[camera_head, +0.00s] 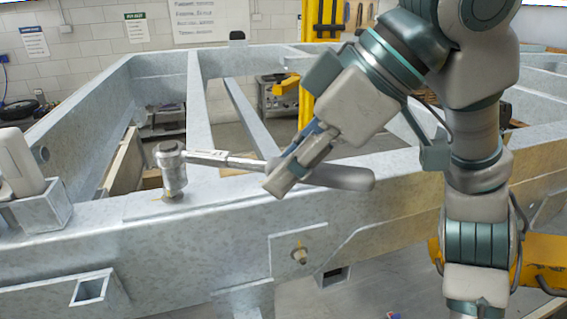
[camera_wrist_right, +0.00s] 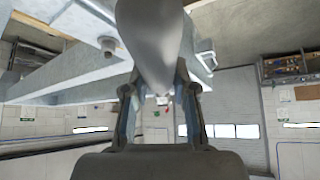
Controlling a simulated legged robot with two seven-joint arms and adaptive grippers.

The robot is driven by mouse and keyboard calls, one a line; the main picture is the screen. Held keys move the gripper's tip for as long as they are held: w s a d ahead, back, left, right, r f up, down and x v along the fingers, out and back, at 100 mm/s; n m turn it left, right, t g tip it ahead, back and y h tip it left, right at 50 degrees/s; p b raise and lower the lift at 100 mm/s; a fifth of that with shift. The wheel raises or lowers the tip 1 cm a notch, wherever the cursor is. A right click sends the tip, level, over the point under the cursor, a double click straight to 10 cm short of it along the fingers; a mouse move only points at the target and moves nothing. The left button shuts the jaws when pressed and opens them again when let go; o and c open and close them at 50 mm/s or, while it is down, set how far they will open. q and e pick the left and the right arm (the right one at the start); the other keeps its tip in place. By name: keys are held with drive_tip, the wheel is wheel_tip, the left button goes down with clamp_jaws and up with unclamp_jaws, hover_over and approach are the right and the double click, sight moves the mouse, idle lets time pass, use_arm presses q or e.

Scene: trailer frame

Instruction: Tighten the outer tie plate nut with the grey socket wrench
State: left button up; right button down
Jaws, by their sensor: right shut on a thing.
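The grey socket wrench (camera_head: 240,162) lies level above the top face of the galvanised trailer frame (camera_head: 235,219) in the head view. Its socket head (camera_head: 172,168) stands upright at the left on a small plate (camera_head: 158,208) on the beam; whatever is under the socket is hidden. My right gripper (camera_head: 285,178) is shut around the grey handle. The handle also fills the top middle of the right wrist view (camera_wrist_right: 152,40), between the two fingers (camera_wrist_right: 158,110). My left gripper is not in view.
A pale, rounded object (camera_head: 20,165) sits in a metal bracket on the beam at far left. Open bays lie between the frame's beams. A yellow post (camera_head: 308,95) and a workbench stand behind. A yellow part (camera_head: 540,258) is at lower right.

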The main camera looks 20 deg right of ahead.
drive_tip(key=shift+d+f, duration=0.1)
drive_tip(key=shift+a+r, duration=0.2)
drive_tip(key=shift+r, duration=0.05)
drive_tip(key=shift+a, duration=0.2)
drive_tip(key=shift+a, duration=0.2)
drive_tip(key=shift+d+f, duration=0.1)
drive_tip(key=shift+d, duration=0.15)
drive_tip(key=shift+f, duration=0.1)
drive_tip(key=shift+a+f+b, duration=0.2)
drive_tip(key=shift+f+b, duration=0.15)
drive_tip(key=shift+f, duration=0.3)
